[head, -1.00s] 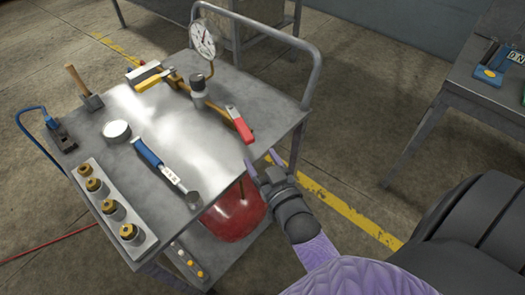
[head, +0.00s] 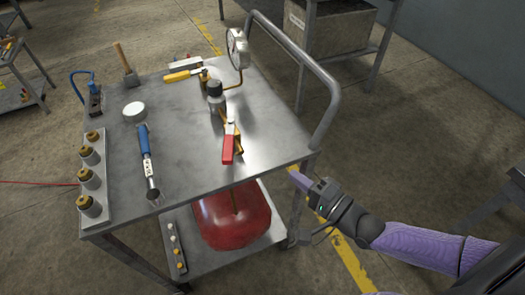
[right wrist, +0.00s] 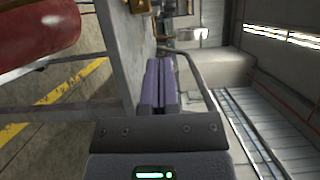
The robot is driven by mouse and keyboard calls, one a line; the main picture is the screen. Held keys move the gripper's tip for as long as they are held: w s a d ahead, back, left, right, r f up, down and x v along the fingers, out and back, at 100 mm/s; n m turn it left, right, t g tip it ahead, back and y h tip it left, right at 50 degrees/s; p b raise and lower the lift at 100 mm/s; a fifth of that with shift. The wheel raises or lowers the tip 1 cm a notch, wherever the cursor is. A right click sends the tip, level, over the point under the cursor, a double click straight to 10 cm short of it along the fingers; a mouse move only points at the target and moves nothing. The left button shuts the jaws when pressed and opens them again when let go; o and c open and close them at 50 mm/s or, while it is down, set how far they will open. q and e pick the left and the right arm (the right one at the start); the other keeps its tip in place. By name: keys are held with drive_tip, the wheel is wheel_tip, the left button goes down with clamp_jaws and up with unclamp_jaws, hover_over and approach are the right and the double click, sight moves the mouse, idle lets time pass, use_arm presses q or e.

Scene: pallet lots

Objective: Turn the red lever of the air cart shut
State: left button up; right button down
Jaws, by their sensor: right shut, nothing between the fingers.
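The air cart (head: 185,110) is a grey metal cart with a brass pipe run on its top. The red lever (head: 228,149) is on the near end of that run, close to the cart's right front edge, and points toward me. My right gripper (head: 297,178) is shut and empty, off the cart's right front corner, apart from the lever. In the right wrist view its purple fingers (right wrist: 159,80) lie together beside the cart's edge. The red lever is not clearly seen there. My left gripper is not in view.
A yellow lever (head: 183,75), a gauge (head: 238,48) and a dark-capped fitting (head: 216,92) share the pipe run. A blue-handled wrench (head: 147,155) lies left of the lever. The cart's push rail (head: 325,90) rises at right. A red tank (head: 232,215) sits below.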

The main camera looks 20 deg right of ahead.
drive_tip(key=b, duration=0.3)
approach(229, 142)
drive_tip(key=w+d, duration=0.1)
drive_tip(key=w+d+f, duration=0.1)
drive_tip(key=w, duration=0.1)
drive_tip(key=shift+w+f, duration=0.15)
drive_tip(key=shift+w, duration=0.05)
drive_tip(key=a, duration=0.1)
drive_tip(key=w+a, duration=0.1)
drive_tip(key=a, duration=0.1)
drive_tip(key=shift+w+a+p, duration=0.35)
drive_tip(key=shift+a+p, duration=0.05)
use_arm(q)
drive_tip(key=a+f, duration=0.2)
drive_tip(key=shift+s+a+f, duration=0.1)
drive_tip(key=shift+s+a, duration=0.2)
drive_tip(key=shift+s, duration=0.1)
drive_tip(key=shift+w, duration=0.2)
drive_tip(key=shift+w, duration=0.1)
